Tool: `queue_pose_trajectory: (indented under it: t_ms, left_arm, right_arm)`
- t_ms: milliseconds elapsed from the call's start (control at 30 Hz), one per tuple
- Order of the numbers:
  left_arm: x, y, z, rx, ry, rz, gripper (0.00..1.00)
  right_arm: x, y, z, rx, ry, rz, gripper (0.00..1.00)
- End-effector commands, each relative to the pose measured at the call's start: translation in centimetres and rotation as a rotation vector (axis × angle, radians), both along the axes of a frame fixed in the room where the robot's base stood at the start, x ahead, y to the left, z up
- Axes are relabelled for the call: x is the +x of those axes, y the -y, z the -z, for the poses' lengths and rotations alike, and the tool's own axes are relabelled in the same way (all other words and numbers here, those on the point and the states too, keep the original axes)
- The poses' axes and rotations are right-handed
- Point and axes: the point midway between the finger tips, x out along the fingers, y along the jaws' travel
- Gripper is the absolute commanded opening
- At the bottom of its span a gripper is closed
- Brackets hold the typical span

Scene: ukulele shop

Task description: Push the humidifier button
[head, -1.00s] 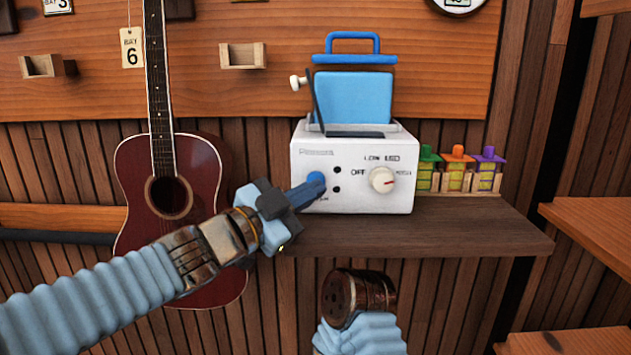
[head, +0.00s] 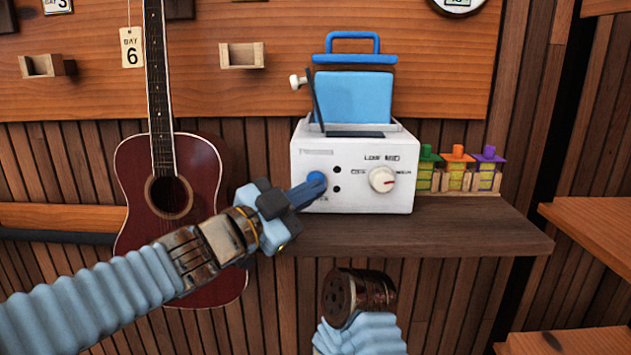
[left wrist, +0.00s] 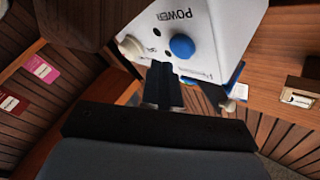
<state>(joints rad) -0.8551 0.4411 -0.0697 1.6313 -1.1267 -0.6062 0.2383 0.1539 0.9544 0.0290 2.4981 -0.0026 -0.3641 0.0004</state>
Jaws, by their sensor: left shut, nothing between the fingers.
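The humidifier (head: 352,198) is a white box with a blue, handled tank (head: 353,97) on top, standing on a wooden shelf. Its round blue button (head: 317,178) is at the left of the front face. In the left wrist view the button (left wrist: 182,46) is beside the word POWER. My left gripper (head: 318,191) is shut and empty, its fingertips at the button's lower edge in the head view. In the left wrist view the dark fingertips (left wrist: 162,68) appear just beside the button; I cannot tell whether they touch it. My right gripper is out of view.
A white dial (head: 382,179) is on the right of the front face. A dark red guitar (head: 170,220) hangs at left. The shelf (head: 440,232) is clear in front at right.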

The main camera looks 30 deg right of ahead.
Motion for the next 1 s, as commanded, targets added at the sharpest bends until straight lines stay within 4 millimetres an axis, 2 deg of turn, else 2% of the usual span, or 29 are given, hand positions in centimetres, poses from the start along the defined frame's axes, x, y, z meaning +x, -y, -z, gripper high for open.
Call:
queue_pose_trajectory:
  t_ms: [1000]
  left_arm:
    - [0.79,0.47,-0.03,0.0,0.0,0.0,0.0]
  right_arm:
    - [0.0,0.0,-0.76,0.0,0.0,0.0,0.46]
